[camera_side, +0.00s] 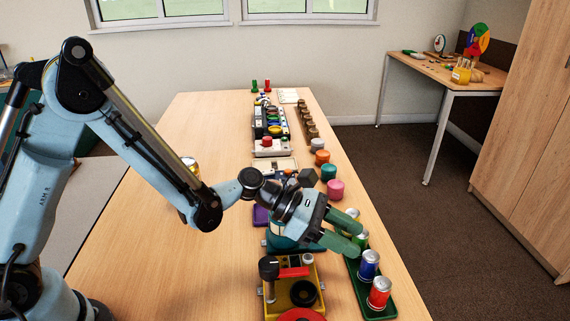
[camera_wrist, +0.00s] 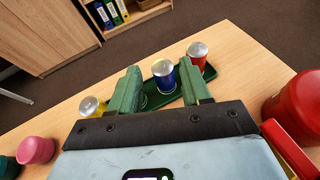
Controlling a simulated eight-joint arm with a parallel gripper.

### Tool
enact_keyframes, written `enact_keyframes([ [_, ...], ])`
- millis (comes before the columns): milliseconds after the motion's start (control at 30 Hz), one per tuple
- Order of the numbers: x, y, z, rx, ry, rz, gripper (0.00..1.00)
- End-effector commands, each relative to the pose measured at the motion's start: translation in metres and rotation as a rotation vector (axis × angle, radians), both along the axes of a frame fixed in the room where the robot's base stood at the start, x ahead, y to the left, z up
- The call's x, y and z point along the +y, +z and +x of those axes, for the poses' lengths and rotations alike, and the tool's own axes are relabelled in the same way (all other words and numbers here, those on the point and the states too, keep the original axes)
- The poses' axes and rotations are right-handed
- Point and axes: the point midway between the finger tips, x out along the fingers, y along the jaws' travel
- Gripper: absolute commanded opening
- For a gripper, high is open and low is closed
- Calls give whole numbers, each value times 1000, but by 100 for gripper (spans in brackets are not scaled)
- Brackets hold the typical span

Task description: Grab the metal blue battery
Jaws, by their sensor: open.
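The metal blue battery (camera_side: 369,264) stands upright on a green tray (camera_side: 387,314), between a red battery (camera_side: 379,292) and a green one (camera_side: 361,239). My gripper (camera_side: 357,239) is open above the tray's far part, its fingertips around the green battery in the side picture; contact cannot be told. In the wrist view, the blue battery (camera_wrist: 163,78) shows between my gripper's green fingers (camera_wrist: 160,66), closer to the right one. The red battery (camera_wrist: 197,54) stands beyond the right finger, and a yellow one (camera_wrist: 91,106) is left of the left finger. The green battery is mostly hidden there.
A yellow device (camera_side: 291,290) with a red lever and black knob stands left of the tray. Pink (camera_side: 335,189), teal (camera_side: 328,172) and orange (camera_side: 322,157) knobs line the table behind it.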

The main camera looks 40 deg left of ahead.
Motion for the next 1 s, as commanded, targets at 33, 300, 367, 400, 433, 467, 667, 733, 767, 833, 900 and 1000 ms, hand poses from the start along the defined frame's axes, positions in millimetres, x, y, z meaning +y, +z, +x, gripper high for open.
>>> enact_keyframes([
  [33,0,-7,1,0,0,0,47],
  [300,-15,-31,6,0,-2,0,47],
  [367,-19,-32,8,-1,-1,0,47],
  [400,-20,-33,9,-1,0,0,47],
  [433,-21,-33,9,-1,0,0,47],
  [467,-22,-34,10,-1,0,0,47],
  [667,-44,-44,17,-1,-4,2,47],
  [733,-52,-47,21,-2,-2,2,47],
  [767,-55,-48,23,-2,-2,2,47],
  [833,-61,-51,25,-1,-3,1,47],
  [900,-64,-52,26,-1,0,0,47],
  [1000,-64,-53,27,-1,1,1,47],
])
